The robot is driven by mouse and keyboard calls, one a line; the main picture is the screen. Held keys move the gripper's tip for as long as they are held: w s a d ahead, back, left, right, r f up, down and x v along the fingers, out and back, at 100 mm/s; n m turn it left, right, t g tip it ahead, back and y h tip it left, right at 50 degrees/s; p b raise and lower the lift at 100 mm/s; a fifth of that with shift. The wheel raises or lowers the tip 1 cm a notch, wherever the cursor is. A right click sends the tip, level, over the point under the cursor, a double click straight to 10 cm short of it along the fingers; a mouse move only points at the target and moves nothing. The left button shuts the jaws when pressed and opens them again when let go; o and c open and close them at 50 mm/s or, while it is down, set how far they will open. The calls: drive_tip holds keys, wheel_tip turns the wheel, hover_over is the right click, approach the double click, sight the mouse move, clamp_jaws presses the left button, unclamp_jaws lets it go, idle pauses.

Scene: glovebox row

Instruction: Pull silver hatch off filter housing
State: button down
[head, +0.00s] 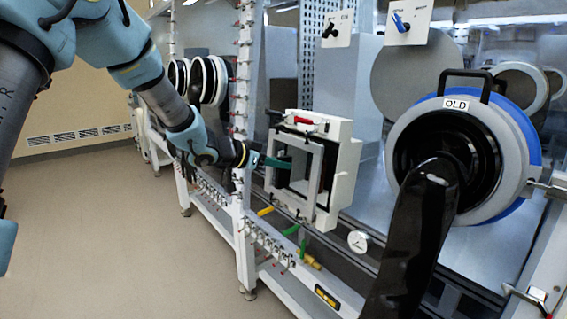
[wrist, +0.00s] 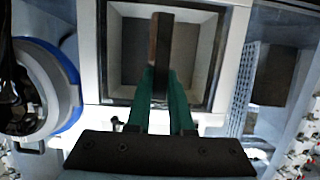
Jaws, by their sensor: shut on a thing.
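The filter housing (head: 347,170) is a white box on the front of the glovebox row, mid-picture in the head view. The silver hatch (head: 319,178) is a square frame at its front face, with a dark edge beside it. My gripper (head: 283,163), with green fingers, reaches in from the left at the hatch. In the wrist view my gripper (wrist: 161,82) is shut on a dark upright bar (wrist: 162,40) in the middle, apparently the hatch handle. Whether the hatch is clear of its seat I cannot tell.
A round port marked OLD (head: 456,104), with a black glove (head: 415,235) hanging from it, stands to the right. A red-handled clamp (head: 304,121) sits on the housing top. Green and yellow handles (head: 291,229) hang below. Open floor (head: 100,220) lies left.

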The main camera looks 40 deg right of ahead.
drive_tip(key=shift+w+a+r+p, duration=0.15)
drive_tip(key=shift+a+p, duration=0.1)
drive_tip(key=shift+a, duration=0.7)
drive_tip(key=shift+s+a+r+p, duration=0.1)
drive_tip(key=shift+a+p, duration=0.15)
drive_tip(key=shift+a, duration=0.75)
drive_tip(key=shift+w+a+r+p, duration=0.15)
drive_tip(key=shift+a+p, duration=0.1)
drive_tip(key=shift+a, duration=0.7)
